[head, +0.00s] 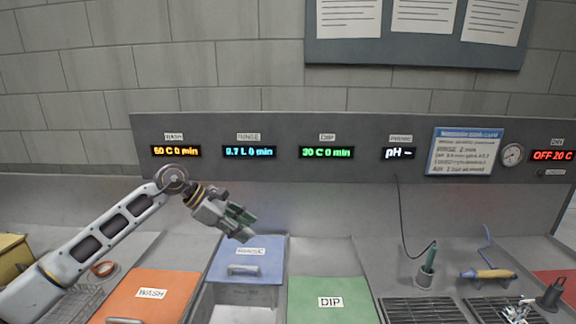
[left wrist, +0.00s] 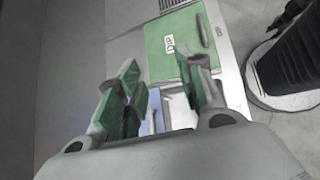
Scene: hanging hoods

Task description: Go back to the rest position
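My left gripper (head: 240,222) is raised over the blue RINSE lid (head: 249,256) in the head view, with its arm coming in from the left. In the left wrist view its two green-padded fingers (left wrist: 158,92) stand apart with nothing between them. Below them the green DIP lid (left wrist: 172,45) and a strip of the blue lid show. My right gripper is not in the head view. A dark ribbed part at the right of the left wrist view seems to be mine.
The orange WASH lid (head: 152,292) and green DIP lid (head: 331,300) lie closed. An open basin (head: 240,300) shows in front of the RINSE lid. Drain grates (head: 422,310), a pH probe (head: 428,262) and a yellow-handled tool (head: 487,274) are at the right. The display panel stands behind.

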